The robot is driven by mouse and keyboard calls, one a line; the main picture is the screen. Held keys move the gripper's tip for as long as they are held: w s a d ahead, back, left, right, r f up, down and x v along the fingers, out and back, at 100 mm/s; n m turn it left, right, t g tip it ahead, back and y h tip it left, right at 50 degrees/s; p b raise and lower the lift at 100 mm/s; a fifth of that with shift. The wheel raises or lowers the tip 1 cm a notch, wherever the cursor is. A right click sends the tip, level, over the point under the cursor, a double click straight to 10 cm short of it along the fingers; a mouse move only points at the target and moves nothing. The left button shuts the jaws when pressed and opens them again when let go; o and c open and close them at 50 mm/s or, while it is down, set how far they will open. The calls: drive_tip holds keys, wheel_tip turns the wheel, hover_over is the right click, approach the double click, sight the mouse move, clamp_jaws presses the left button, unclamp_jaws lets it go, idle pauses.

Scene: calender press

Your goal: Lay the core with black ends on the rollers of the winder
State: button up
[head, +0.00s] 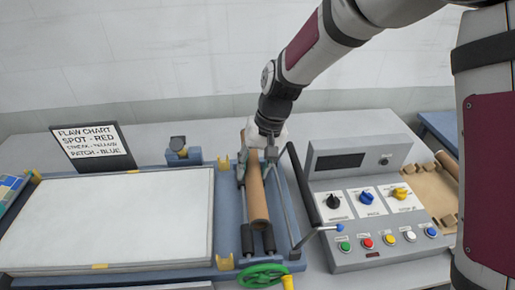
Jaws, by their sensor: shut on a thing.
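A brown cardboard core (258,196) lies lengthwise over the winder (290,232), pointing toward me. My gripper (256,160) is shut on the core near its far end, with the arm coming down from above right. Dark roller parts (268,240) show below the core's near end. I cannot tell whether the core touches the rollers or hangs just above them.
A green handwheel (262,275) is at the winder's front. A control box (370,205) with knobs and buttons stands close on the right. A cardboard tray (428,190) holding another core (446,164) is farther right. A white panel (110,222) and flaw chart sign (93,147) are left.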

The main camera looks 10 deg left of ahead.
drive_tip(key=shift+w+f, duration=0.1)
drive_tip(key=shift+w, duration=0.25)
drive_tip(key=shift+f+b, duration=1.4)
drive_tip(key=shift+f, duration=3.95)
drive_tip(key=shift+f, duration=0.6)
drive_tip(key=o, duration=1.3)
drive_tip(key=v, duration=1.2)
